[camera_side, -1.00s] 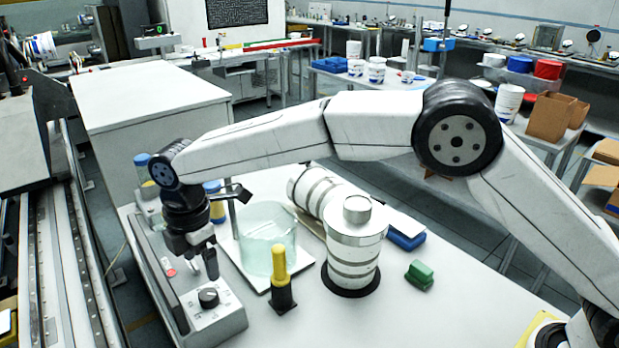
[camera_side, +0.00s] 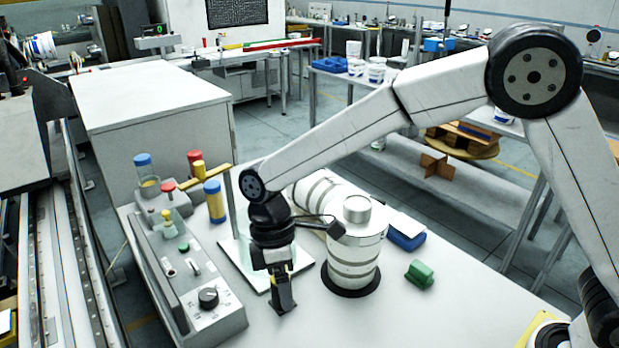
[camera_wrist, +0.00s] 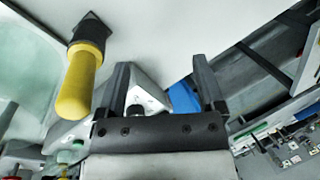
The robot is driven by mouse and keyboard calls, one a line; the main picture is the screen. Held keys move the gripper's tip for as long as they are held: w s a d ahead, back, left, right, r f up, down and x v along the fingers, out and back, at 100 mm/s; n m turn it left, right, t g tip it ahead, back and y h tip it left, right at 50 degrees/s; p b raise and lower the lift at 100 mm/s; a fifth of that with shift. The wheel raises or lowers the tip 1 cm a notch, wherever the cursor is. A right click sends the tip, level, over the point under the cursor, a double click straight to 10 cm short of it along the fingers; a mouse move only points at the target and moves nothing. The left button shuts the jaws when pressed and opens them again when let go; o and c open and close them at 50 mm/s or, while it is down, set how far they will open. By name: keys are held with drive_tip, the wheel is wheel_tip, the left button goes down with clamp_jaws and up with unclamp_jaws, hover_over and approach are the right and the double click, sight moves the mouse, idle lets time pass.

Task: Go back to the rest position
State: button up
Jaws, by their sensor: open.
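My gripper (camera_side: 276,268) hangs pointing down over the white bench, right at the yellow-handled tool in the side view. In the wrist view my gripper (camera_wrist: 162,75) shows two dark fingers spread apart with nothing between them. The yellow handle (camera_wrist: 80,82) with its black base stands to the left of the fingers there, apart from them. In the side view the black base (camera_side: 283,296) shows below my gripper, and most of the yellow handle is hidden. No marker of a rest position shows.
A white-and-silver cylinder (camera_side: 354,255) stands close right of my gripper. A control box (camera_side: 205,300) with knobs is to the left, with colored-cap bottles (camera_side: 214,202) behind. A green block (camera_side: 420,274) lies right. The bench front right is clear.

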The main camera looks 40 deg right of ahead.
drive_tip(key=s+d+m+t, duration=0.3)
drive_tip(key=s+d+m, duration=0.2)
drive_tip(key=d, duration=0.7)
drive_tip(key=s+d+f+m+t, duration=0.1)
drive_tip(key=s+d+m+t, duration=0.1)
drive_tip(key=s+d+m, duration=0.2)
drive_tip(key=d+m, duration=0.3)
drive_tip(key=d, duration=0.4)
drive_tip(key=shift+s+d+f+m+t+h, duration=0.3)
drive_tip(key=shift+s+d+m+t, duration=0.05)
drive_tip(key=shift+m+t, duration=0.05)
